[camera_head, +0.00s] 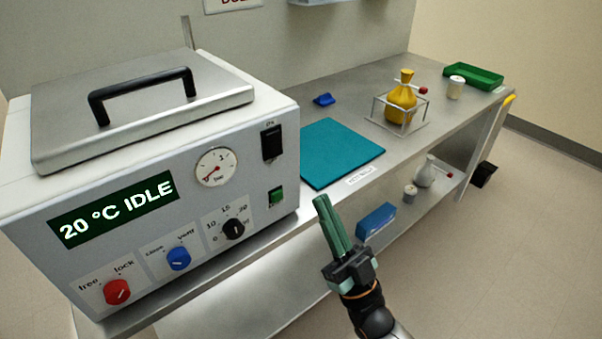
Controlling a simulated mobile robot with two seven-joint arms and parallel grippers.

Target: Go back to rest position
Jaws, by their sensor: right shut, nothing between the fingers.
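My right gripper (331,222) is in the lower middle of the head view, in front of the bench's front edge. Its green fingers are shut and hold nothing. It is apart from the bench and from the teal mat behind it. My left gripper does not show in this view.
A white machine (232,170) with a lid, knobs and a "20 °C IDLE" display fills the left. The steel bench (350,98) bears a teal mat (342,152), a yellow flask (403,97) in a wire stand, a white jar (455,88) and a green tray (474,74).

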